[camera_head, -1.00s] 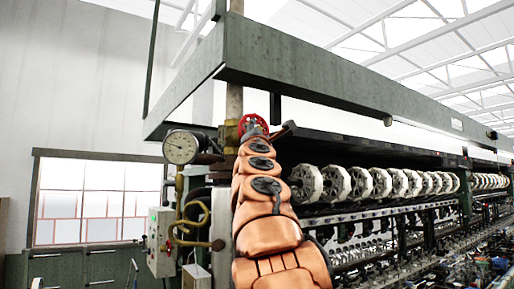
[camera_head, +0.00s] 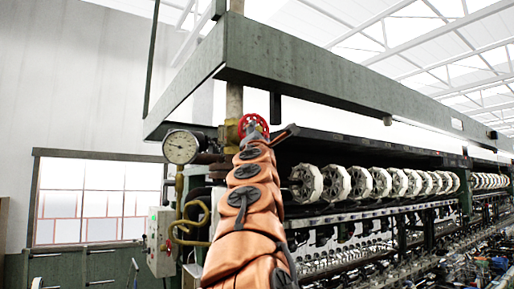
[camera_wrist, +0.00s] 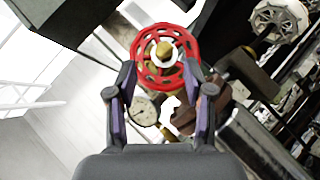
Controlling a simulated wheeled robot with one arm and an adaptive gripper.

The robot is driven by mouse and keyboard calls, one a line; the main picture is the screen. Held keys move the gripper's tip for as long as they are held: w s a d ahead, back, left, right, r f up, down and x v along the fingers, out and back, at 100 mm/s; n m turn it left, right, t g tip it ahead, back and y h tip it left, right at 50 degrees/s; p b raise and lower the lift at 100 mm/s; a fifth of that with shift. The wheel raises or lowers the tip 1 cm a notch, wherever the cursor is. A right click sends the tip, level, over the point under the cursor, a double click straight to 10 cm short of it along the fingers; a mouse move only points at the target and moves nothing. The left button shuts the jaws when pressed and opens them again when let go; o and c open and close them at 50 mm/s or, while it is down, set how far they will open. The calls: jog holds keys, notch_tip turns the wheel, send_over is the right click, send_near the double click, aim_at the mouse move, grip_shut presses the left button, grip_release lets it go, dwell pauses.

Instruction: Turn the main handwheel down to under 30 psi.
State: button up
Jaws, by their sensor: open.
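The main handwheel (camera_head: 253,125) is red and sits on a brass valve on the vertical pipe, just above the end of my arm. In the wrist view the handwheel (camera_wrist: 165,56) faces the camera, with a brass hub in its centre. My gripper (camera_wrist: 159,78) is open, its two fingers on either side of the lower part of the wheel; I cannot tell whether they touch the rim. The white round pressure gauge (camera_head: 181,147) is left of the wheel; its numbers are too small to read. The gauge (camera_wrist: 144,111) also shows between my fingers.
A green steel beam (camera_head: 330,82) runs overhead. A row of white reels (camera_head: 350,183) stretches to the right. A grey control box (camera_head: 160,242) and curved brass pipes (camera_head: 190,225) are below the gauge. The wall side at left is open.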

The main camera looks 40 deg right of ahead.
jog(key=v, duration=0.6)
jog(key=shift+f, duration=0.35)
dwell(0.7)
dwell(0.5)
